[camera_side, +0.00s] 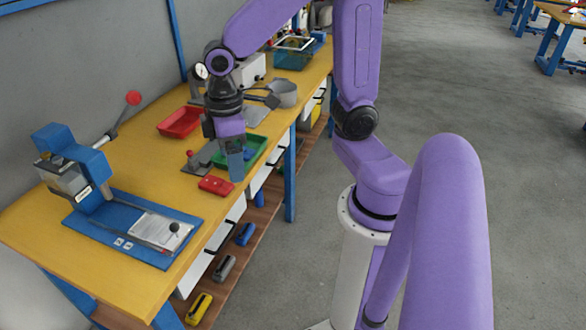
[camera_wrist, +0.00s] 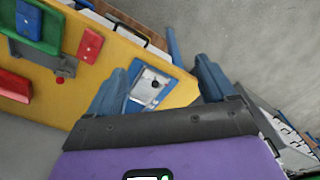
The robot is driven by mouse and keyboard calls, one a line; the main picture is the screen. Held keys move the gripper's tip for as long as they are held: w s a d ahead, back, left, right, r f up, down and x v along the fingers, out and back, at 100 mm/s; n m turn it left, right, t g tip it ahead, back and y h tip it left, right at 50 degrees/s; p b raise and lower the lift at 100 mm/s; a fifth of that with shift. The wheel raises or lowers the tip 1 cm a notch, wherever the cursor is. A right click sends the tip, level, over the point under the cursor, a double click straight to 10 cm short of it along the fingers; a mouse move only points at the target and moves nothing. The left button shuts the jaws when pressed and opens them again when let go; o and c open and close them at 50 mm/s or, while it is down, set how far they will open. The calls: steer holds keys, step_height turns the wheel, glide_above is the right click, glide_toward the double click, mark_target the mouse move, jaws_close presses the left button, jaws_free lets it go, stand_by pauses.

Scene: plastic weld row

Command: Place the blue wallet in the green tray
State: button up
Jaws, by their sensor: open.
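The blue wallet (camera_wrist: 29,19) lies inside the green tray (camera_wrist: 51,35) at the upper left of the wrist view. In the side view the wallet (camera_side: 250,153) shows as a small blue patch in the green tray (camera_side: 262,147), partly hidden by my gripper. My gripper (camera_side: 236,165) is in front of the tray's left part in the side view. In the wrist view its two blue-grey fingers (camera_wrist: 161,84) stand wide apart with nothing between them. The wallet is clear of the fingers there.
A red wallet (camera_side: 216,186) lies near the table's front edge, beside the green tray. A red tray (camera_side: 180,122) is behind. A blue press machine (camera_side: 85,165) stands on a blue base at left. A grey pot (camera_side: 284,93) stands farther back. Yellow table surface (camera_side: 140,180) between is clear.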

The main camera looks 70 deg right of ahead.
steer(key=s+n, duration=0.4)
steer(key=s, duration=0.9)
steer(key=shift+s+a+r, duration=0.3)
steer(key=shift+a+r, duration=0.05)
steer(key=shift+r, duration=0.1)
